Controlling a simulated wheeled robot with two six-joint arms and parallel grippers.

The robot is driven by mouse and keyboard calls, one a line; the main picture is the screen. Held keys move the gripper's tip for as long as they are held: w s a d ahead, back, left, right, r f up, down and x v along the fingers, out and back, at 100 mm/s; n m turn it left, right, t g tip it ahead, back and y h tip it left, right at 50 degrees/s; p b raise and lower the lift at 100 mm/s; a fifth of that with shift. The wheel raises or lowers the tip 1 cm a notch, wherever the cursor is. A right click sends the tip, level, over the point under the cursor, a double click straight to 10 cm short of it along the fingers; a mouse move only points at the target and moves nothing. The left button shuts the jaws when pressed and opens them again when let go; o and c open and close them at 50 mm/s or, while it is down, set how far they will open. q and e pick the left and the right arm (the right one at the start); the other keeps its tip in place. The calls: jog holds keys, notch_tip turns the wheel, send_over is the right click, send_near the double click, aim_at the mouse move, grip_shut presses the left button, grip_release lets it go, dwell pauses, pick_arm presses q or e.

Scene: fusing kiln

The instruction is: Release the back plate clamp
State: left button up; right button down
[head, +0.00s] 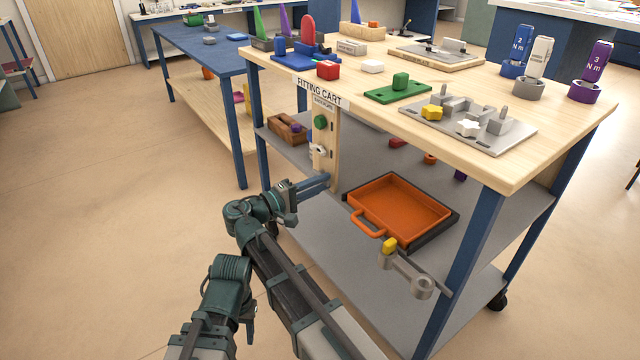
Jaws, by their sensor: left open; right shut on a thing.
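The back plate (331,140) is an upright wooden board at the cart's left front, under the FITTING CART label. On it are a green round knob (320,122) and, below, a pale grey clamp-like piece (318,153). My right gripper (318,183) is shut at the board's lower left edge, below the pale piece. The contact is small and partly hidden. My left gripper (249,323) hangs low at the bottom left, apart from the cart. Its fingers are dark and hard to make out.
An orange tray (398,213) lies on the cart's lower shelf. A grey bracket with a yellow knob (390,246) is at the front right. The wooden cart top (360,75) carries several fixtures. A blue table (205,45) stands behind. The floor at left is clear.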

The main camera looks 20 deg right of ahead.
dwell(0.3)
jog(key=c, duration=0.8)
grip_release()
jog(key=shift+o, duration=0.2)
pick_arm(q)
jog(key=shift+a, duration=0.1)
